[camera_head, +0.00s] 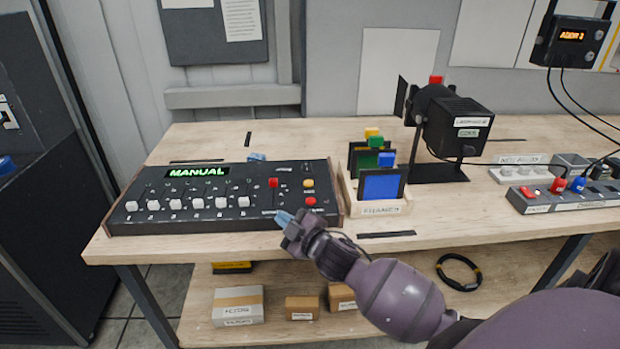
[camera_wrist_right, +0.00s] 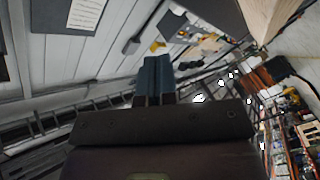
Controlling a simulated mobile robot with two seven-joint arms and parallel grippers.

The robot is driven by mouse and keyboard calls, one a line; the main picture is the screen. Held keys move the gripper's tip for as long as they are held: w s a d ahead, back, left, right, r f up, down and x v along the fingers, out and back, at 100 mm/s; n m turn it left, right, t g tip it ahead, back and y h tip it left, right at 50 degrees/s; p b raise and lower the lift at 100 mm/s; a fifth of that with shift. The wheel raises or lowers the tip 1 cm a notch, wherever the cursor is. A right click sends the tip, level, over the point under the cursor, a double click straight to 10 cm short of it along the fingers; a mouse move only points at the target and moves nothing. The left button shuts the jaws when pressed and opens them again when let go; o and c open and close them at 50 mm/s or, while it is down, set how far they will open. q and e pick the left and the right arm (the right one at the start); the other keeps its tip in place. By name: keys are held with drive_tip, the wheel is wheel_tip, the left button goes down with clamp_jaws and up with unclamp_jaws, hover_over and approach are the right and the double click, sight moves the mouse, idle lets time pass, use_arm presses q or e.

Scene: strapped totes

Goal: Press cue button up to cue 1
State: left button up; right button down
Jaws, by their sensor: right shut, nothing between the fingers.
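The black lighting console (camera_head: 215,195) lies on the wooden table, and its green display (camera_head: 196,172) reads MANUAL. A row of white fader knobs (camera_head: 199,204) runs along its front. A red fader knob (camera_head: 273,183) stands to their right. A yellow button (camera_head: 308,184) and a red button (camera_head: 310,201) sit near the console's right edge; their labels are too small to read. My right gripper (camera_head: 283,217) is shut and empty at the console's front right corner, left of the red button. Its blue fingertips also show closed together in the right wrist view (camera_wrist_right: 154,75). My left gripper is not in view.
A wooden frame holder (camera_head: 376,208) with coloured frames stands right of the console. Behind it is a black spotlight (camera_head: 455,125). A power strip (camera_head: 560,199) with red and blue plugs lies at the right. Boxes (camera_head: 238,304) sit on the lower shelf.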

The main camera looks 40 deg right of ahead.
drive_tip(key=w+d+r+n+y+p, duration=0.1)
drive_tip(key=w+r+n+y, duration=0.25)
drive_tip(key=r+n, duration=0.4)
drive_tip(key=w+r+n+g+y+p, duration=0.1)
drive_tip(key=w+r+n+y+p, duration=0.1)
drive_tip(key=w+r+n, duration=0.5)
drive_tip(key=w+d+r+n+y+p, duration=0.15)
drive_tip(key=r+n, duration=0.35)
drive_tip(key=n, duration=0.5)
drive_tip(key=d+f+n+g+h, duration=0.7)
drive_tip(key=d+f+n, duration=0.2)
drive_tip(key=d+n, duration=0.2)
drive_tip(key=shift+d+f+h, duration=0.3)
drive_tip(key=shift+d+f, duration=0.1)
drive_tip(key=shift+d, duration=0.35)
drive_tip(key=shift+n, duration=0.25)
